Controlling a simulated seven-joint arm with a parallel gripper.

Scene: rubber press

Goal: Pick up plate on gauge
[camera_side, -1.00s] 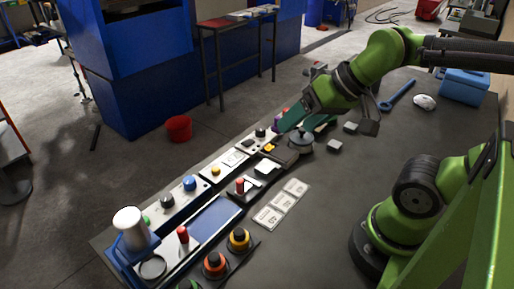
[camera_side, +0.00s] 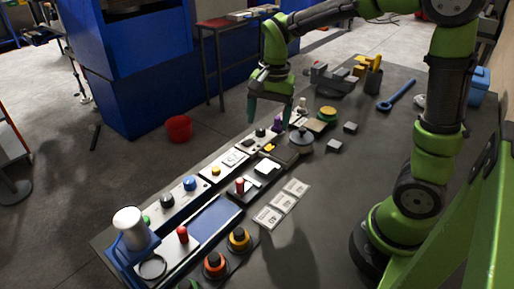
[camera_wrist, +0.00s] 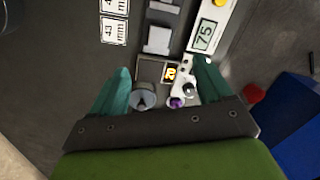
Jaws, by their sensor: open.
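My gripper (camera_side: 270,118) points down, open and empty, above the back end of the device row. In the wrist view its teal fingers (camera_wrist: 160,80) are wide apart. Between and just past them lies a small device with an orange lit display (camera_wrist: 170,73) and a dark flat square (camera_wrist: 149,70) beside it. The lit device also shows in the side view (camera_side: 268,148), with the dark square (camera_side: 284,154) at its right. A pale square plate (camera_side: 266,167) lies on a black device nearby, also in the wrist view (camera_wrist: 159,40). I cannot tell which device is the gauge.
A grey disc (camera_side: 301,138) with a knob stands close to the right of the dark square. Small grey blocks (camera_side: 334,146) and labelled white tiles (camera_side: 283,202) lie on the bench. A white panel with a readout (camera_wrist: 205,36) is near one finger.

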